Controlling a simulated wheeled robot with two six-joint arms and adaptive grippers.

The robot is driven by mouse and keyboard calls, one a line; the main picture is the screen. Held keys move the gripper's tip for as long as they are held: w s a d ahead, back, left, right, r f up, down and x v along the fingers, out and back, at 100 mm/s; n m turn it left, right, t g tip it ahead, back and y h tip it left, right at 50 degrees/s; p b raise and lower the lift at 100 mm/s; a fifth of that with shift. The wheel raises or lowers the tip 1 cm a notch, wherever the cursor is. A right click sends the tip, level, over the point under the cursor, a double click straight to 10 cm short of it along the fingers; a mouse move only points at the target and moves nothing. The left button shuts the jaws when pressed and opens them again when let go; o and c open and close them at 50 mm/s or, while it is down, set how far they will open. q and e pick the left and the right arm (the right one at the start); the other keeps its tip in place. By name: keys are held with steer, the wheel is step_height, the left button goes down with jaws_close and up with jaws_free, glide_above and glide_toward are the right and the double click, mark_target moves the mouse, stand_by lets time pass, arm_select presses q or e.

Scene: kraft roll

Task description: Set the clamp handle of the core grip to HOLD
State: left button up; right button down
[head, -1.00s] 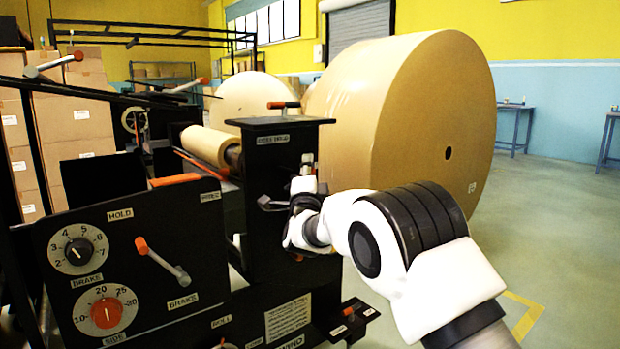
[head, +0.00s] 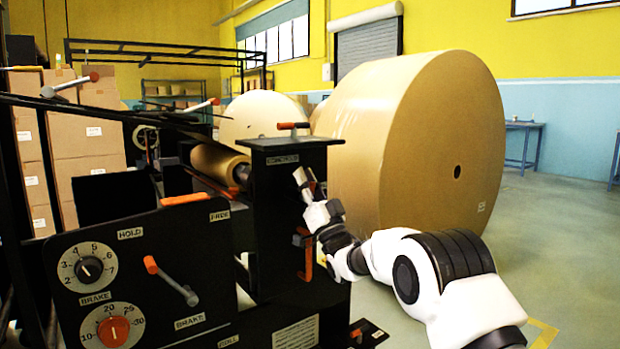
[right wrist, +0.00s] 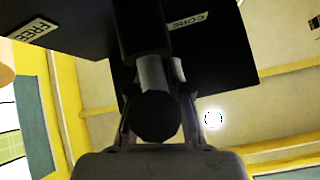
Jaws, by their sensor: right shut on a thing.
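The core grip is a black post (head: 282,205) in the middle of the head view, with a small label near its top. In that view my right gripper (head: 304,184) points up at the post's right-hand face. In the right wrist view it (right wrist: 158,95) is shut on the clamp handle (right wrist: 155,118), a grey rod with a dark round end between the fingers. The wrist view shows a "CORE" label and a "FREE" label on black surfaces above. In the head view the handle is largely hidden by my gripper, and its setting cannot be told. My left gripper is not in view.
A black panel (head: 200,262) with two dials and an orange-tipped brake lever (head: 172,281) stands at front left. A huge kraft roll (head: 445,140) stands behind my arm. Open floor lies at right.

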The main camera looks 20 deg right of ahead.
steer(key=shift+s+a+n+g+y+p, duration=0.1)
steer(key=shift+a+n+g+y+p, duration=0.15)
steer(key=shift+n+g+y, duration=0.7)
steer(key=shift+s+a+n+g+y+p, duration=0.1)
steer(key=shift+a+n+g+y+p, duration=0.15)
steer(key=shift+n+y, duration=1.35)
steer(key=shift+f+n, duration=0.1)
steer(key=shift+n, duration=0.35)
steer(key=c, duration=1.2)
jaws_free()
steer(key=v, duration=1.2)
steer(key=shift+s, duration=0.1)
